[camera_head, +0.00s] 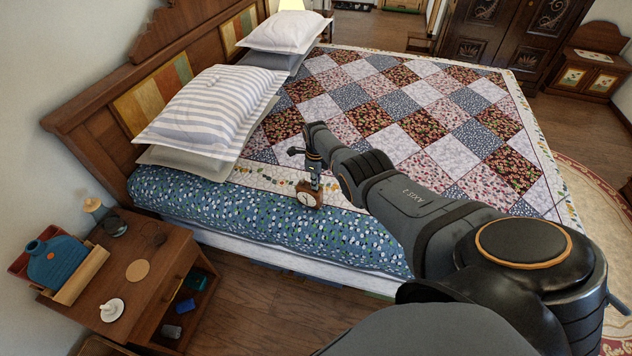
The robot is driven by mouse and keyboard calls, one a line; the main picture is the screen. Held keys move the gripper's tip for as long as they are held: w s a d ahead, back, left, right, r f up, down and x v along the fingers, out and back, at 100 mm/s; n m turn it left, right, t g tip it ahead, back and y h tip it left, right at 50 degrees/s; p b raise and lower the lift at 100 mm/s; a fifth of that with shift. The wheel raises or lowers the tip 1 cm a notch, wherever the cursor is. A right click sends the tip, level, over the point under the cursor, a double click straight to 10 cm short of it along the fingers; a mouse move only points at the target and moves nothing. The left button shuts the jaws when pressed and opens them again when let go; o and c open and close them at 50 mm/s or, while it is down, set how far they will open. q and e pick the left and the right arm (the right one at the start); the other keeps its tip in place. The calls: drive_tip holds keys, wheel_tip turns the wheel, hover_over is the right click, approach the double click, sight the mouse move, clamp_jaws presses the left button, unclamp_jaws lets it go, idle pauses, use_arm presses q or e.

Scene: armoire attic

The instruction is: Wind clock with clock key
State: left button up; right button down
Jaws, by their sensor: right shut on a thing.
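A small brown wooden clock (308,195) with a round white face shows against the near edge of the bed. My right gripper (315,184) points down at it from above, shut, with its fingertips at the clock's top. The clock appears to be what it holds. I cannot tell whether the clock touches the bed or hangs just above it. I do not make out a clock key; the fingers and the clock's far side are too small or hidden. My left gripper is not in view.
The bed (359,248) has a patchwork quilt and pillows (201,106). A wooden nightstand (150,300) at lower left holds a blue bottle (58,262), a round cork coaster (137,270) and a white dish (112,309). Free floor lies between nightstand and bed.

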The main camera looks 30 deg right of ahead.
idle(0.5)
drive_tip(key=c, duration=1.5)
unclamp_jaws()
drive_tip(key=shift+o, duration=0.2)
wheel_tip(320, 180, up, 12)
